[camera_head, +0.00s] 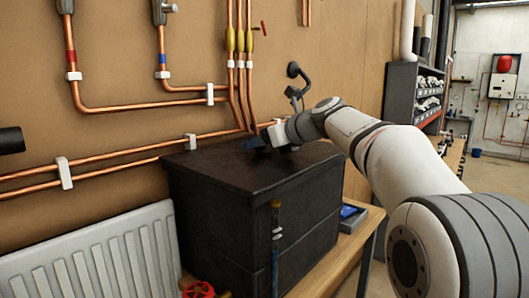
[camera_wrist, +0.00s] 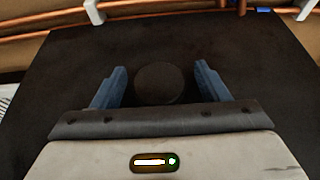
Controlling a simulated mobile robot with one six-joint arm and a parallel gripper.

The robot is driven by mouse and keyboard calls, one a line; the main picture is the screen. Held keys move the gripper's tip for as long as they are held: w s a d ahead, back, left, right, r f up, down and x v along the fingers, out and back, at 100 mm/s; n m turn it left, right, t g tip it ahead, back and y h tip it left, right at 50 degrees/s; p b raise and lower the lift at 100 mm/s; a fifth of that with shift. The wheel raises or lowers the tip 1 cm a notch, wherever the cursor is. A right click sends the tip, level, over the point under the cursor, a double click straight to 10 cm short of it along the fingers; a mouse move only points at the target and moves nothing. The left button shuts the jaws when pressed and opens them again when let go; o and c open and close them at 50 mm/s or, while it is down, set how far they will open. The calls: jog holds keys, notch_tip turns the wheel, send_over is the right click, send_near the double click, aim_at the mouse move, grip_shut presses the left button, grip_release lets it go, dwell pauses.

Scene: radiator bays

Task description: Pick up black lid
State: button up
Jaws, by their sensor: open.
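The black lid (camera_wrist: 160,83) is a dark round disc in the wrist view. It lies on the dark top of a black box and sits between the two blue fingers of my gripper (camera_wrist: 160,88), with a gap on each side. In the head view my gripper (camera_head: 262,142) is at the far part of the box top, low over it. The lid cannot be made out there, as the gripper and the dark surface hide it.
The black box (camera_head: 215,215) stands on a wooden bench (camera_head: 335,255). Copper pipes (camera_head: 120,155) with white clips run along the wall close behind it. A white radiator (camera_head: 100,260) is at the left. A blue-and-grey item (camera_head: 350,212) lies right of the box.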

jog(key=shift+r, duration=0.1)
jog(key=c, duration=1.3)
